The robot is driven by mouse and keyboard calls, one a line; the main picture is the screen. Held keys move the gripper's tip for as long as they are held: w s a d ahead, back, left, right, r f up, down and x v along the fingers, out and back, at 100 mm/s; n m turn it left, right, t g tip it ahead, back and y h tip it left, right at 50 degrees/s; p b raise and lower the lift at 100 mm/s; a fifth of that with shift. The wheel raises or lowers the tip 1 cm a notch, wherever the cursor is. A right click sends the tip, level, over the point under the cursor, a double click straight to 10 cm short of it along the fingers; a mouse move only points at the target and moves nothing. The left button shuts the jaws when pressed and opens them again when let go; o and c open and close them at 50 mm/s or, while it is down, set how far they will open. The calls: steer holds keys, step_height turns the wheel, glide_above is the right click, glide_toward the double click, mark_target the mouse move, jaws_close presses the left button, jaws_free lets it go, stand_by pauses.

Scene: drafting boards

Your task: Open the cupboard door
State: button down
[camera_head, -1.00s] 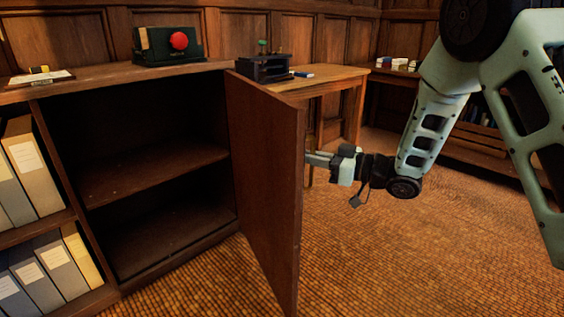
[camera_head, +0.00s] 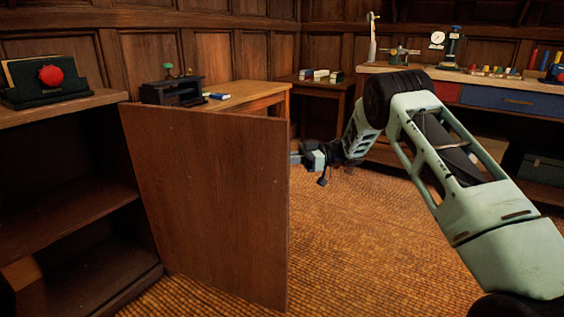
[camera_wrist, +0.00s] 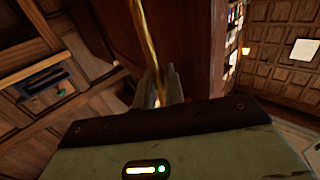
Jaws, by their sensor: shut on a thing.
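The brown wooden cupboard door (camera_head: 215,205) stands swung open, wide of the cupboard (camera_head: 70,200), whose dark shelved inside shows at left. My gripper (camera_head: 294,158) is at the door's free edge, on its far side; the door partly hides its fingertips. In the wrist view my gripper (camera_wrist: 165,92) is shut on a thin brass-coloured bar, the door handle (camera_wrist: 146,45), beside the dark door face (camera_wrist: 190,45).
A wooden table (camera_head: 250,95) with a dark device (camera_head: 172,91) stands behind the door. A workbench (camera_head: 470,82) with blue and red drawers is at the back right. The woven floor (camera_head: 350,250) right of the door is clear.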

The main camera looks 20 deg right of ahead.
steer(key=shift+w+d+r, duration=0.1)
steer(key=shift+w+d, duration=0.15)
steer(key=shift+w, duration=0.4)
steer(key=c, duration=1.6)
jaws_free()
steer(key=shift+a, duration=0.1)
steer(key=p+v, duration=0.2)
steer(key=v, duration=1.5)
steer(key=shift+d, duration=0.25)
steer(key=shift+w, duration=0.1)
